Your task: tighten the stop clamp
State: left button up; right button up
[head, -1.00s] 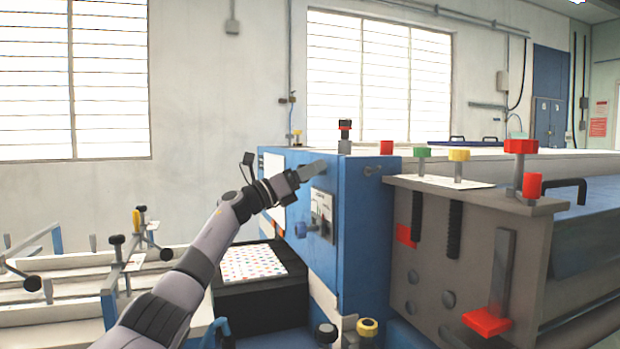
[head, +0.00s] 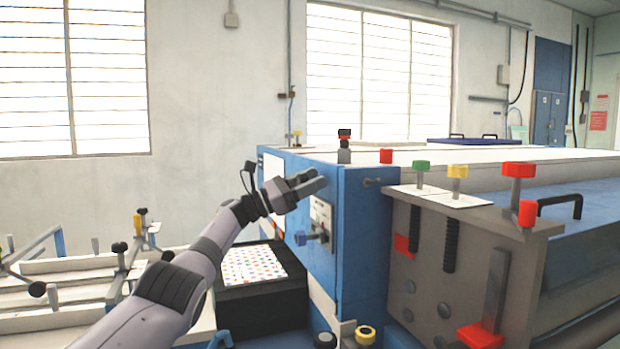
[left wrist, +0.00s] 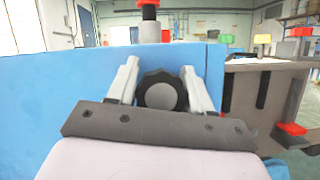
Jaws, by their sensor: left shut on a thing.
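My left gripper (head: 318,182) is at the front face of the blue machine housing (head: 362,240), with its fingers pointing at that face. In the left wrist view, a round black knob with a grey centre (left wrist: 161,93) sits between the two light fingers of the left gripper (left wrist: 162,84). The fingers are shut on the knob, one on each side. This knob is hidden behind the gripper in the head view. I cannot tell from its looks alone whether it belongs to the stop clamp. My right gripper is in neither view.
A grey block with a red and black top (head: 344,145) stands on the housing. A grey bracket (head: 440,260) with green, yellow and red knobs is on the right. A white dotted sheet (head: 250,264) lies lower left.

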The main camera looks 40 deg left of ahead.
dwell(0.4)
pick_arm(q)
jog(key=o, duration=1)
jog(key=shift+c, duration=0.2)
jog(key=shift+s+f, duration=0.1)
jog(key=shift+b+v, duration=0.6)
jog(key=shift+v, duration=0.4)
jog(key=b+v, duration=0.1)
jog(key=v, duration=0.4)
jog(key=shift+b, duration=0.3)
jog(key=shift+s, duration=0.1)
